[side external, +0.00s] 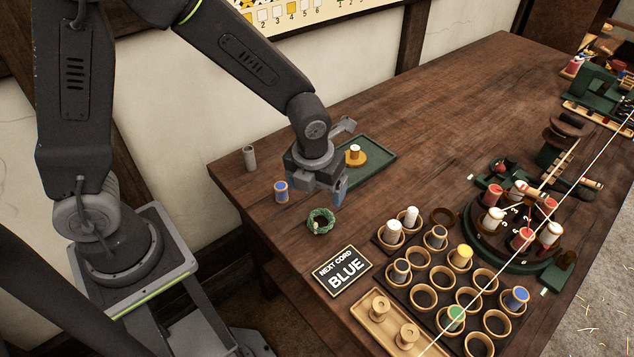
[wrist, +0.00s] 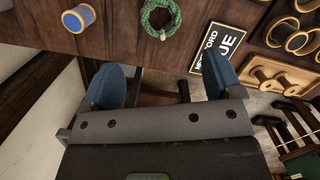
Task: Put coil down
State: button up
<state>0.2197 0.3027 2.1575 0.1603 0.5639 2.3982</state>
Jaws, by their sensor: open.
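The coil (side external: 321,221) is a small ring of green cord with a pale tie. It appears to lie flat on the wooden table near its front edge, left of the "NEXT CORD BLUE" sign. It also shows at the top middle of the wrist view (wrist: 161,16). My gripper (side external: 336,192) is behind and just above the coil in the side view, apart from it. In the wrist view my gripper (wrist: 164,82) has its two blue fingers wide apart with nothing between them.
A blue spool (side external: 281,191) stands close left of my gripper, with a grey cylinder (side external: 249,158) beyond. A green tray (side external: 377,152) holds a yellow-based spool. The sign (side external: 342,271) and a rack of ringed spools (side external: 410,271) are to the right. The table's far middle is clear.

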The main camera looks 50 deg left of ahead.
jog(key=s+a+r+n+t, duration=0.2)
jog(key=s+r+n, duration=0.5)
jog(key=n, duration=0.8)
jog(key=s+a+r+n+t, duration=0.2)
jog(key=s+a+r+n, duration=0.2)
jog(key=s+r+n, duration=0.3)
notch_tip(320, 180, up, 4)
jog(key=n, duration=0.9)
jog(key=shift+h, duration=0.3)
